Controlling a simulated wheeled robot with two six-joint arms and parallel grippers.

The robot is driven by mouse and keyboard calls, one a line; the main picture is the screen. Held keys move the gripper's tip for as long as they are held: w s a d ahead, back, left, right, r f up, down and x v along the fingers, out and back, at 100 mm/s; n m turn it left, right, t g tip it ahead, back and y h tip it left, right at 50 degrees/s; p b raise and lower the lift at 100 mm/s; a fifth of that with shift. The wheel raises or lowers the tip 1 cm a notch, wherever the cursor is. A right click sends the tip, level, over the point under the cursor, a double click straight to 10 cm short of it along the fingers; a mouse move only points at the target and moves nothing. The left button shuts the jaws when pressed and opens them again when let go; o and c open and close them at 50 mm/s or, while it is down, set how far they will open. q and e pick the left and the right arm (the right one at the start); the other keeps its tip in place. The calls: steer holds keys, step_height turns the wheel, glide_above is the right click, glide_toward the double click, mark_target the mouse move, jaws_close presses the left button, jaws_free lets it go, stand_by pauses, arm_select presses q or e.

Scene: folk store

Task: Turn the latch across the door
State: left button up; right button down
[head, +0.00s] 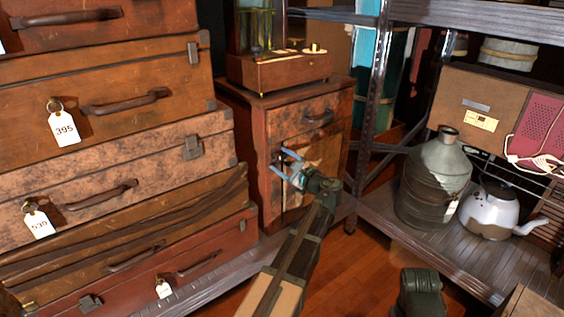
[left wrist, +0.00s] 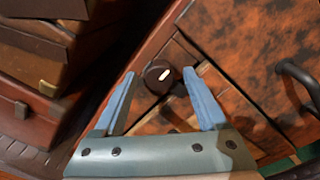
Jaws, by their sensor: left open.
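The latch (left wrist: 158,76) is a dark round knob with a pale mark, on the wooden cabinet front in the left wrist view. A dark piece extends from it toward the lower right, partly behind a finger. My left gripper (head: 279,161) is open at the left edge of the cabinet front in the head view. In the left wrist view its blue fingers (left wrist: 160,74) lie either side of the latch; I cannot tell if they touch it.
Stacked suitcases (head: 110,125) stand close at the left. A drawer handle (head: 318,119) projects above the door. A metal shelf post (head: 368,110) rises just right of the cabinet. A metal can (head: 432,185) and a white kettle (head: 488,213) stand on the low shelf.

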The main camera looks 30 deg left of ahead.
arm_select(q)
steer(key=v, duration=1.3)
steer(key=shift+s+d, duration=0.2)
steer(key=shift+d, duration=0.2)
steer(key=shift+p, duration=0.3)
